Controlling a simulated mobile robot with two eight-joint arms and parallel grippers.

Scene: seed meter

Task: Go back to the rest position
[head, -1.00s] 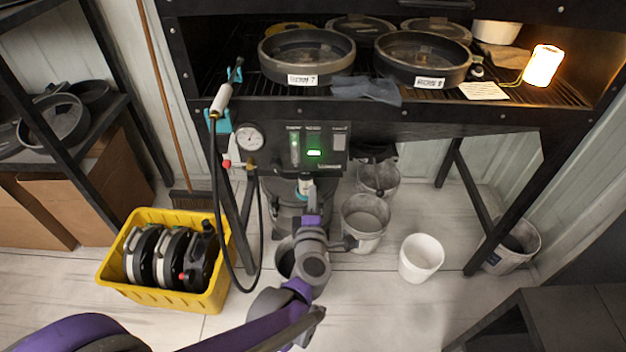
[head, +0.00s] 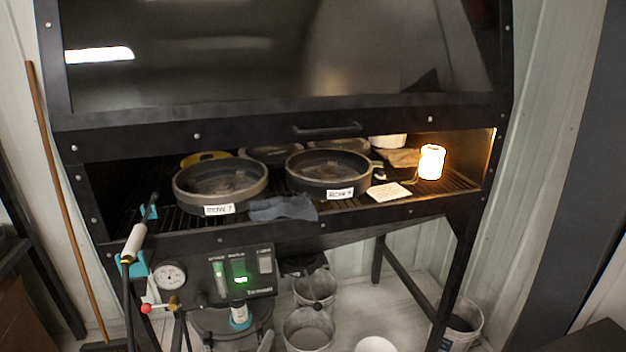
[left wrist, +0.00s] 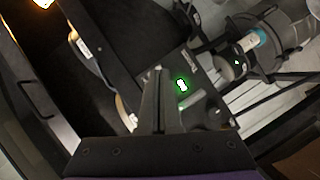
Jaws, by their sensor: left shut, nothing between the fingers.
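My left gripper (left wrist: 159,76) shows in the left wrist view with its dark fingers together and nothing between them. It is in front of the control panel (left wrist: 205,103) with the lit green display, apart from it as far as I can tell. In the head view the same panel (head: 232,275) is under the left part of the black cabinet. Only a small grey shape at the bottom edge there may be part of my left arm. My right gripper is in neither view.
The black cabinet (head: 290,128) holds labelled round pans (head: 220,187), a grey cloth (head: 284,208) and a glowing lamp (head: 431,162). A hose wand (head: 134,243) and a gauge (head: 170,276) are left of the panel. Buckets (head: 308,330) stand on the floor below.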

